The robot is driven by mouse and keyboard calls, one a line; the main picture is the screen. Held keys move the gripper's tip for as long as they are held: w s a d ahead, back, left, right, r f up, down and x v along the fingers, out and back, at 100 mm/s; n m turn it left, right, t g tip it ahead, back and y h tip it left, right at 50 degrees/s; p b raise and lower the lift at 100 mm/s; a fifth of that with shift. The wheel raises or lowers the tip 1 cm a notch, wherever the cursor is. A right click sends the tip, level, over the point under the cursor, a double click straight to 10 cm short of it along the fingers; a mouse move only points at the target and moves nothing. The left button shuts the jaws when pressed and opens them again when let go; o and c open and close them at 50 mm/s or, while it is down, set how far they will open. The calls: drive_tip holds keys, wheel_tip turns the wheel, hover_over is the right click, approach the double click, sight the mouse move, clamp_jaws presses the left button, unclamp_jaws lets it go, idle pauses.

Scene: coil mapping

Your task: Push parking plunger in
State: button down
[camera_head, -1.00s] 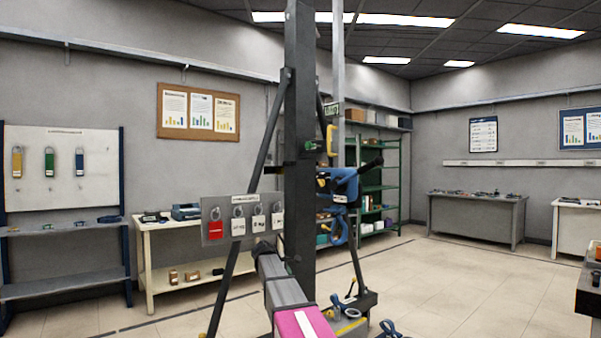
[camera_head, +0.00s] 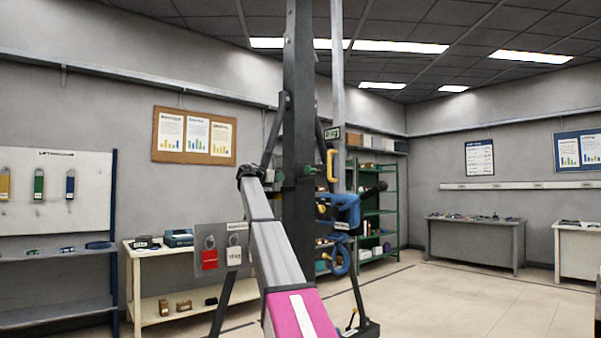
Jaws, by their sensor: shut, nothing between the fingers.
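A dark upright mast (camera_head: 298,120) stands in the middle of the head view. A small green-ended knob (camera_head: 310,170) sticks out of its right side and looks like the parking plunger. It is too small to tell how far in it sits. My arm rises from the bottom, pink then grey, and reaches a black joint just left of the mast at about the knob's height. My gripper's fingers do not show; they seem hidden beyond that joint.
A yellow handle (camera_head: 331,165) and a blue clamp-like part (camera_head: 342,210) are right of the mast. A panel with tags (camera_head: 209,258) is left of my arm, partly covered by it. Slanted struts brace the mast. Open floor (camera_head: 455,300) lies to the right.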

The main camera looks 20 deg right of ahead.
sight(307, 170)
drive_tip(key=shift+h, duration=0.4)
drive_tip(key=r, duration=0.4)
drive_tip(key=shift+w, duration=0.2)
drive_tip(key=x, duration=1.4)
drive_tip(key=shift+f, duration=0.1)
drive_tip(key=shift+x, duration=2.5)
